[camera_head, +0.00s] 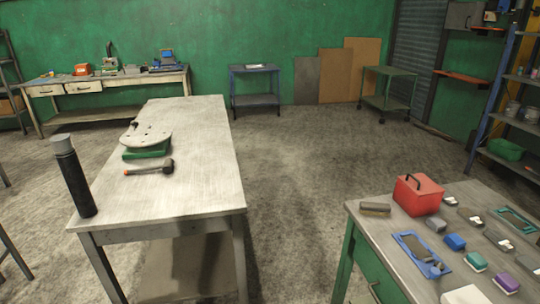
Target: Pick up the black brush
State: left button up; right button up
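No item is clearly recognisable as a black brush. On the right workbench (400,249), a brown-topped block that looks like a brush (375,209) lies near the back left corner. A dark grey block (436,225) lies right of it, in front of a red box. On the long left table (200,150), a black-headed tool with an orange handle end (150,168) lies in front of a green block; whether it is a mallet or a brush I cannot tell. Neither of my grippers is in view.
A red toolbox (418,195) stands on the right workbench among blue (455,242), teal (476,262) and purple (507,282) blocks and a blue tray (421,256). A tall black cylinder (72,175) stands at the left table's near corner. Open floor (300,200) lies between the tables.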

aim_at(366, 208)
jog(key=i+j+z, duration=0.15)
jog(key=i+z, duration=0.2)
jog(key=i+j+z, duration=0.2)
jog(key=i+z, duration=0.2)
jog(key=k, duration=0.05)
